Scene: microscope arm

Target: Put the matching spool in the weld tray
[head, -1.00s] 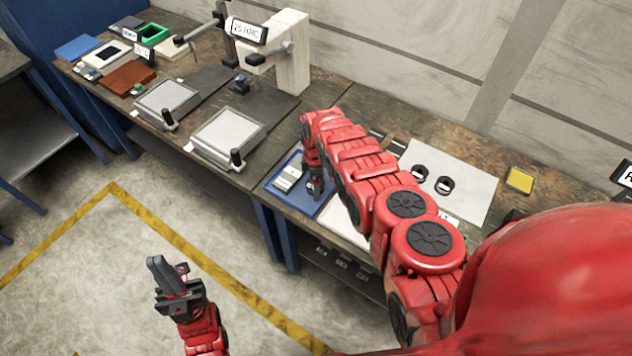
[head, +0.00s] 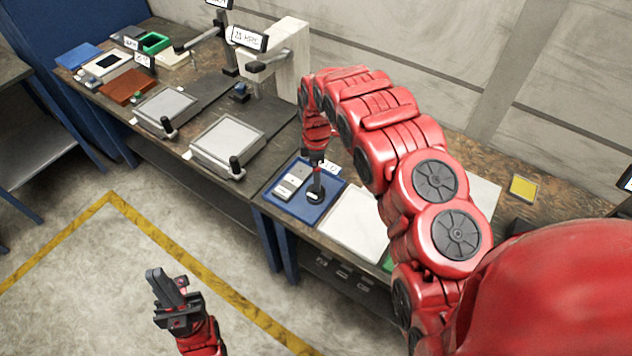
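The blue tray (head: 274,205) lies on the bench left of the white mat, and I take it to be the weld tray. A small black round piece with a white mark (head: 314,195), which looks like a spool, is in its right part. My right gripper (head: 317,177) points down directly above this piece. Its fingers are small and dark, so I cannot tell whether they hold it. Pale grey blocks (head: 290,184) lie in the tray's left part. My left gripper (head: 175,290) is open and empty above the floor, away from the bench.
The white mat (head: 352,225) is partly hidden behind my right arm. Two grey plates with black knobs (head: 228,138) (head: 165,108) stand left of the tray. A white stand with a label (head: 290,60) rises behind. A yellow pad (head: 522,188) lies at right.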

